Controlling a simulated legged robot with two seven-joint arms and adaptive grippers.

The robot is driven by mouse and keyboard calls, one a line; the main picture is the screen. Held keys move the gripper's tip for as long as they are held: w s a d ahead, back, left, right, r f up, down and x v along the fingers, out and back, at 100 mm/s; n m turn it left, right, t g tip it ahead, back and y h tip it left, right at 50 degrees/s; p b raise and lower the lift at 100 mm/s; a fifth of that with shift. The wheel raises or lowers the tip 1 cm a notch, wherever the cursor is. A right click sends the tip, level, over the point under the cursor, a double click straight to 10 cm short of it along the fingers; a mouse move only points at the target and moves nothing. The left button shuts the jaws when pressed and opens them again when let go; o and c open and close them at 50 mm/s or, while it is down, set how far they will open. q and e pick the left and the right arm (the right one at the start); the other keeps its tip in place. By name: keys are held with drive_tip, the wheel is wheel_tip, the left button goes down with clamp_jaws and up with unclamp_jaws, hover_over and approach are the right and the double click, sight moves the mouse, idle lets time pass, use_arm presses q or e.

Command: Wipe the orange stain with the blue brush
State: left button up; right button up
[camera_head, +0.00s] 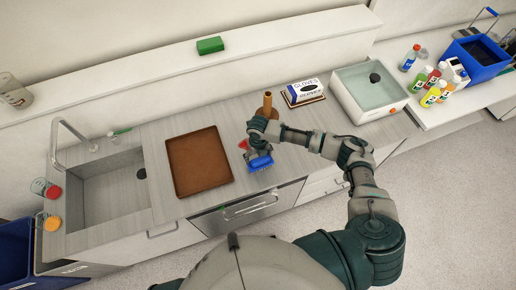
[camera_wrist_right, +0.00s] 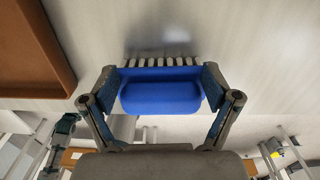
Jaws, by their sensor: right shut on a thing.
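The blue brush (camera_head: 261,163) is in my right gripper (camera_head: 258,153), over the counter to the right of the brown tray. In the right wrist view the brush (camera_wrist_right: 160,97) lies between both fingers of the right gripper (camera_wrist_right: 161,88), which are shut on its ends. Its bristles point to the pale counter; I cannot tell whether they touch it. A grey smudge shows on the counter above the bristles in that view, perhaps a shadow. I make out no clear orange stain; the brush and gripper hide part of the counter. My left gripper is not in view.
The brown tray (camera_head: 231,178) lies left of the brush, and a sink (camera_head: 105,190) is farther left. A brown bottle (camera_head: 267,106), a small red item (camera_head: 243,144) and a glove box (camera_head: 304,91) stand near my right gripper. A tub (camera_head: 347,109) is at right.

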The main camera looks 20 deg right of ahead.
sight(264, 166)
drive_tip(key=shift+s+a, duration=0.1)
drive_tip(key=shift+s, duration=0.7)
drive_tip(key=shift+s+d+f, duration=0.15)
drive_tip(key=shift+s+d, duration=0.15)
drive_tip(key=shift+s, duration=0.35)
drive_tip(key=shift+s+d+f, duration=0.1)
drive_tip(key=shift+s+d, duration=0.2)
drive_tip(key=shift+s, duration=0.3)
drive_tip(key=shift+s+f, duration=0.1)
drive_tip(key=shift+s, duration=0.45)
drive_tip(key=shift+a, duration=0.2)
drive_tip(key=shift+a+r, duration=0.1)
drive_tip(key=shift+r, duration=0.35)
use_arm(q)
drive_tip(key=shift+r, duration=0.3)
use_arm(e)
drive_tip(key=shift+w+d+r, duration=0.1)
drive_tip(key=shift+w+r, duration=0.05)
drive_tip(key=shift+r, duration=1.2)
drive_tip(key=shift+w+d+r, duration=0.1)
drive_tip(key=shift+r, duration=1.25)
